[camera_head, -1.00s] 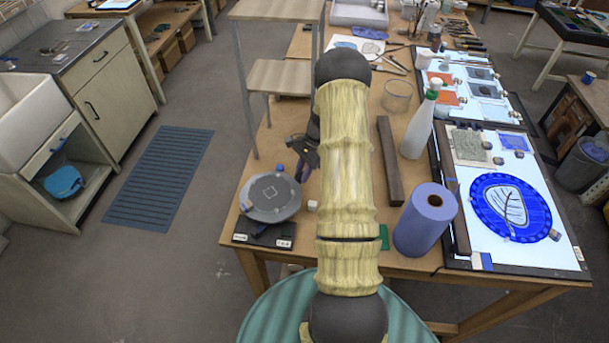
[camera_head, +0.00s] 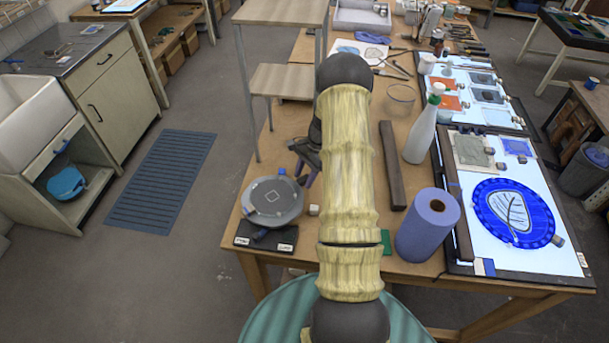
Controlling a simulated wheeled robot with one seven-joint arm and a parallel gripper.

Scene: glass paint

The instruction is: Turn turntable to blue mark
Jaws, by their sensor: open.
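The turntable is a round grey disc (camera_head: 273,197) on a dark base (camera_head: 270,237) near the left front edge of the wooden table. A small blue piece (camera_head: 282,171) stands at the disc's far rim. White labels (camera_head: 285,246) are on the front of the base. My gripper (camera_head: 304,175) is open beside the far right rim, its fingers pointing down and apart. My arm hides part of it. I cannot tell whether a finger touches the disc.
Past my arm are a dark bar (camera_head: 391,165), a blue paper roll (camera_head: 428,222) and a white spray bottle (camera_head: 424,128). A wooden shelf stand (camera_head: 283,80) rises behind.

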